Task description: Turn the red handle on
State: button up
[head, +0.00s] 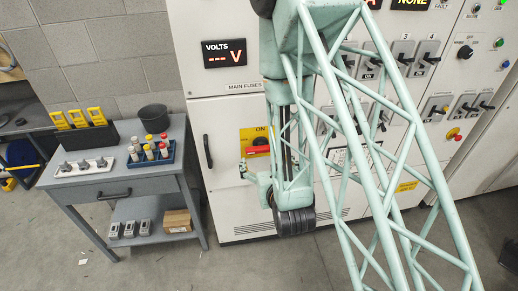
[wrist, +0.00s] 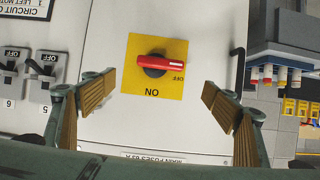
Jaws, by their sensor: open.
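The red handle (head: 258,149) sits on a yellow plate (head: 246,133) on the white cabinet front, partly behind my arm in the head view. In the wrist view the red handle (wrist: 165,63) lies horizontal, its white-marked end toward the OFF label. The ON label on the yellow plate (wrist: 135,82) appears upside down below the handle. My gripper (wrist: 158,90) is open and empty, its wood-coloured pads either side of the plate's lower part and apart from the handle. In the head view my gripper (head: 247,172) is just below the handle, mostly hidden by my arm.
A black door handle (head: 208,151) is left of the plate. A grey cart (head: 75,181) with a blue bottle tray (head: 152,158) and black pot (head: 153,115) stands left. Breaker switches (wrist: 37,78) show at the wrist view's left. Floor before the cabinet is clear.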

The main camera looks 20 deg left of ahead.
aim_at(260, 149)
jog(key=shift+b+x, duration=1.35)
jog(key=shift+b, duration=1.95)
jog(key=shift+x, duration=5.55)
jog(key=c, duration=1.2)
jog(key=shift+o, duration=0.2)
